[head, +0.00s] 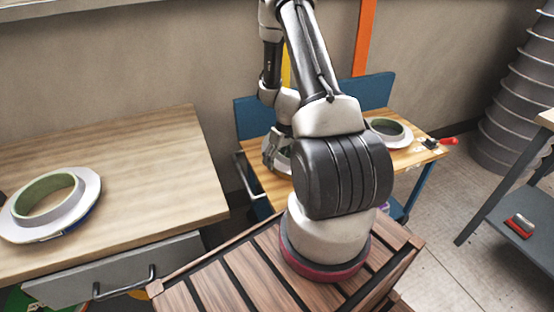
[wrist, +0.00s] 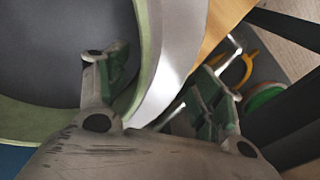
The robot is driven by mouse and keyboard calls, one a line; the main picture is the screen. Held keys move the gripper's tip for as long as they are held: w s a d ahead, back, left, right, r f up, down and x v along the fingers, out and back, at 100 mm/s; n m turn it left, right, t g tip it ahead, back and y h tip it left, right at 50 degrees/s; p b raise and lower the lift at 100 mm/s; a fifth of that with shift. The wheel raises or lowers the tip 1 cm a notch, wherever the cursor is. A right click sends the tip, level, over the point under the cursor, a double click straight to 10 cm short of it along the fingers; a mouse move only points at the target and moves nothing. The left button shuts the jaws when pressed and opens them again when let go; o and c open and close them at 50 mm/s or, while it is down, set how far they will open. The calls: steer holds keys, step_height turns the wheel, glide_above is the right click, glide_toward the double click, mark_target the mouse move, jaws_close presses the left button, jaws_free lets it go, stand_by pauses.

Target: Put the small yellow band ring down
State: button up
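A ring with a pale grey flange and a green inner wall (wrist: 148,45) fills the upper left of the wrist view, very close. My gripper (wrist: 160,90) has its fingers apart. One finger reaches inside the ring and the other is outside the flange, with a gap beside it. In the head view my gripper (head: 273,152) is at the left end of the back workbench, beside a pale ring (head: 285,163) mostly hidden by my arm. No yellow band shows on it. Whether this ring touches the bench is hidden.
A larger flanged ring (head: 88,190) lies on the left wooden table (head: 140,150). In the wrist view, a yellow item (wrist: 248,70) shows below the bench edge.

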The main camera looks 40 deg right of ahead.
steer(key=s+a+r, duration=0.1)
steer(key=a+r, duration=0.1)
steer(key=r, duration=1.1)
steer(key=s+a+r, duration=0.1)
steer(key=a+r, duration=0.1)
steer(key=r, duration=1)
steer(key=s+a+r+t+h, duration=0.1)
steer(key=s+a+r, duration=0.3)
steer(key=s+r, duration=0.4)
steer(key=s+a+r+t, duration=0.2)
steer(key=s+a+r, duration=0.2)
steer(key=s+r, duration=0.5)
steer(key=s, duration=0.2)
steer(key=shift+s+a+r+m+h, duration=0.15)
steer(key=shift+s+r+m+h, duration=0.05)
steer(key=shift+s+m+h, duration=0.2)
